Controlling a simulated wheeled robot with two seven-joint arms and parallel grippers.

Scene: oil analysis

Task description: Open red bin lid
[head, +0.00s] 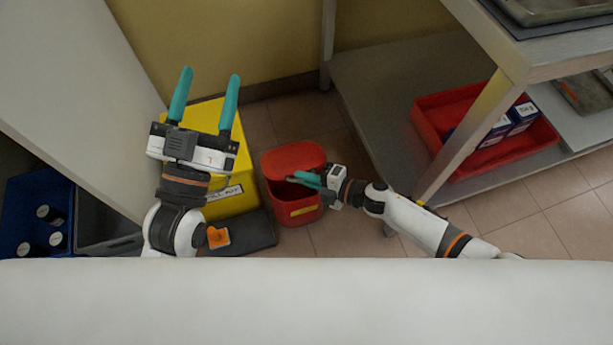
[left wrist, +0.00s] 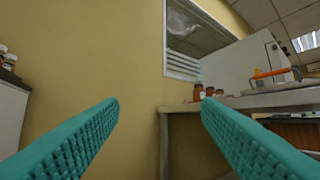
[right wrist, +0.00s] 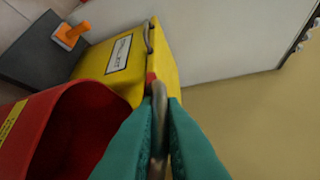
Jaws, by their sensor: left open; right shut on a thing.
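The red bin (head: 297,211) stands on the floor beside a yellow bin. Its red lid (head: 292,156) is raised at a tilt, with a dark gap between lid and bin. My right gripper (head: 306,179) is at the lid's front, shut on a thin grey curved piece that looks like the lid's handle (right wrist: 159,112). In the right wrist view the red bin (right wrist: 70,130) shows its open mouth at the left. The fingers hide part of the handle. My left gripper (head: 208,80) is open and empty, raised above the yellow bin; its fingers (left wrist: 160,115) are wide apart.
The yellow bin (head: 232,195) stands left of the red bin. A grey pedal base (head: 255,232) with an orange pedal (head: 218,237) lies in front. A metal table (head: 465,125) with a red tray (head: 430,122) on its lower shelf is at the right.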

